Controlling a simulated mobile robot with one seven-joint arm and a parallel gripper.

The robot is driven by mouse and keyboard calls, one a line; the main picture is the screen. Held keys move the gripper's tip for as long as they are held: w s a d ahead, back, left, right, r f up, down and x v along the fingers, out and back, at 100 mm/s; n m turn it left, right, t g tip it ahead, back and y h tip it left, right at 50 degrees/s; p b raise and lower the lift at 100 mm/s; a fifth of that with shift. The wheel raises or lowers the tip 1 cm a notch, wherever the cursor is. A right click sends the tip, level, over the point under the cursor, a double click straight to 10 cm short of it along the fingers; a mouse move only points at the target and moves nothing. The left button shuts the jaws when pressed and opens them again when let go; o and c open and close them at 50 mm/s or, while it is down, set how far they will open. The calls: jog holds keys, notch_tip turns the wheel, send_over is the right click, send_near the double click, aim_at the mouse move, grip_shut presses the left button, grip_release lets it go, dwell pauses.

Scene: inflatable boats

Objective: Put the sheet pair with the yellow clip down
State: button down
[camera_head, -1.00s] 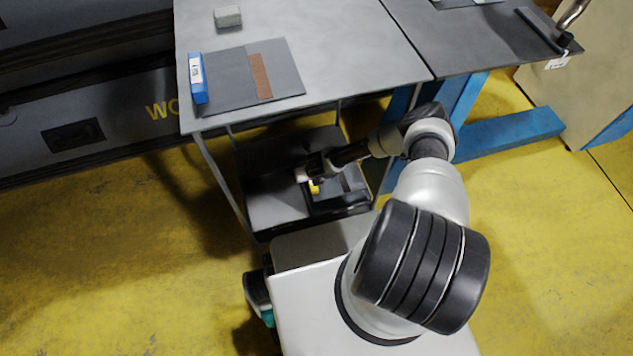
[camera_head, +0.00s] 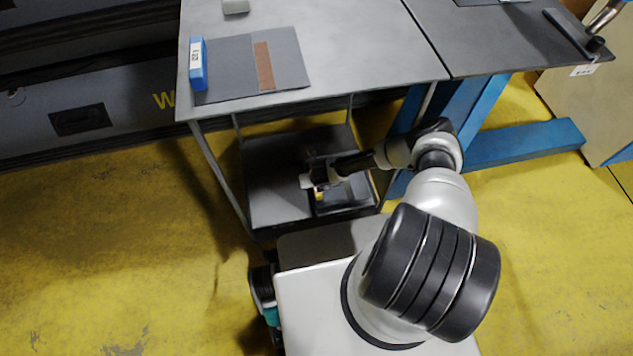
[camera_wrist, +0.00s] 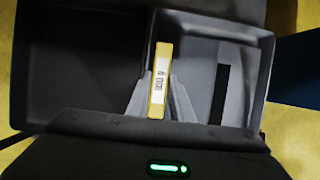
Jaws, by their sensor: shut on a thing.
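The yellow clip (camera_wrist: 158,80), with a white printed label, stands between the fingertips of my gripper (camera_wrist: 159,92) in the wrist view. My gripper is shut on it. The grey sheet pair (camera_wrist: 199,72) with a black strip extends to the right of the clip, within the right-hand compartment of a dark tray (camera_wrist: 150,30). I cannot tell whether the sheets touch the tray floor. In the head view, my gripper (camera_head: 319,182) is low over the lower shelf, with a small bit of the yellow clip (camera_head: 319,196) showing. My arm partly hides the sheets there.
The lower shelf (camera_head: 272,205) lies under a grey table (camera_head: 330,40). On the table are another sheet pair (camera_head: 235,70) with a blue clip (camera_head: 197,64) and a small grey block (camera_head: 236,6). Blue table legs (camera_head: 520,143) stand right. The left tray compartment (camera_wrist: 80,60) looks empty.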

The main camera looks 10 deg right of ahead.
jog(key=shift+f, duration=0.3)
jog(key=c, duration=1.6)
grip_release()
jog(key=shift+o, duration=0.2)
jog(key=shift+a+f+b, duration=0.1)
jog(key=shift+a+b, duration=0.05)
jog(key=shift+b, duration=0.15)
jog(key=shift+r+p, duration=0.5)
jog(key=p+v, duration=0.4)
jog(key=v, duration=0.8)
jog(key=shift+r+p, duration=0.25)
jog(key=shift+p, duration=0.1)
